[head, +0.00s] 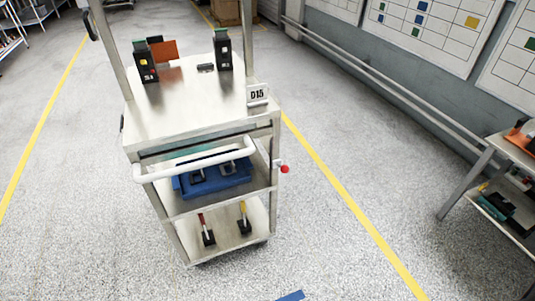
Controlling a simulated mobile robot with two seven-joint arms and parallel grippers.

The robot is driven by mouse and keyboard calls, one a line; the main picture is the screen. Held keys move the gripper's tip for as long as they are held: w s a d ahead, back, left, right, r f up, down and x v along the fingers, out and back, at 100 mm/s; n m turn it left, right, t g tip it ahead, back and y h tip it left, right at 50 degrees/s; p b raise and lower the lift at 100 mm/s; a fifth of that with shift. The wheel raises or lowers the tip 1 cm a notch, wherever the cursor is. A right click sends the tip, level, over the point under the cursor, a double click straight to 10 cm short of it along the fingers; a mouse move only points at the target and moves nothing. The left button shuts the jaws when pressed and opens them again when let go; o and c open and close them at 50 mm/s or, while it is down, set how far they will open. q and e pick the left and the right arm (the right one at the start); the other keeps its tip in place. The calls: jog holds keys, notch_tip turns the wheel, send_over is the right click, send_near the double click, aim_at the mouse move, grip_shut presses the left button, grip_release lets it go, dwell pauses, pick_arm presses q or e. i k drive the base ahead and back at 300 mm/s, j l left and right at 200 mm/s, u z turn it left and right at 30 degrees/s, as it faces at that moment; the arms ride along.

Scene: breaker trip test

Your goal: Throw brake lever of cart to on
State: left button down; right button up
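The cart (175,115) is a metal trolley with a white push handle (190,168) across its near side. A short lever with a red ball knob (285,169) sticks out from the cart's right side, level with the middle shelf. It looks like the brake lever, but its on and off marks cannot be read. Neither of my grippers shows in the head view.
The cart top holds two black breaker units (146,65) (222,50) and a D15 sign (257,94). A blue bin (215,181) sits on the middle shelf, and two small handled devices (208,236) (244,224) stand below. A side table (505,150) stands right.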

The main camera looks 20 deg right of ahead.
aim_at(284, 168)
jog(key=i+z, duration=0.35)
jog(key=i+j+z, duration=0.15)
jog(key=i+z, duration=0.2)
jog(key=i, duration=0.1)
